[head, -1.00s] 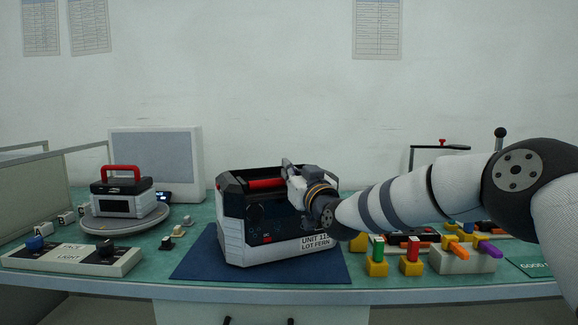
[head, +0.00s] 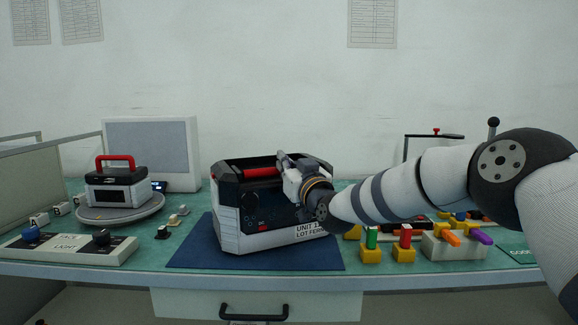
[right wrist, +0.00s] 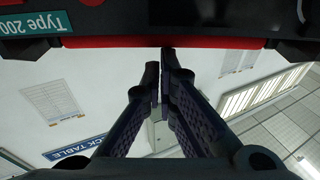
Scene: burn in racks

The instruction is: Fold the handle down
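A large white and black unit (head: 228,228), labelled "UNIT 11… LOT FERN", stands on a dark blue mat (head: 190,256). Its red handle bar (head: 262,173) shows along the top, partly hidden by my right gripper (head: 283,158). In the right wrist view, the red handle (right wrist: 110,42) runs across the top of the picture. My right gripper (right wrist: 163,62) has its fingertips together, with nothing seen between them. The tips are at the handle's edge; I cannot tell whether they touch it. My left gripper is not in view.
A smaller unit (head: 118,190) with a raised red handle (head: 115,158) stands on a round turntable (head: 120,212) at left. A switch box (head: 70,250) lies front left. Coloured plugs and blocks (head: 404,247) stand to the right, under my right arm.

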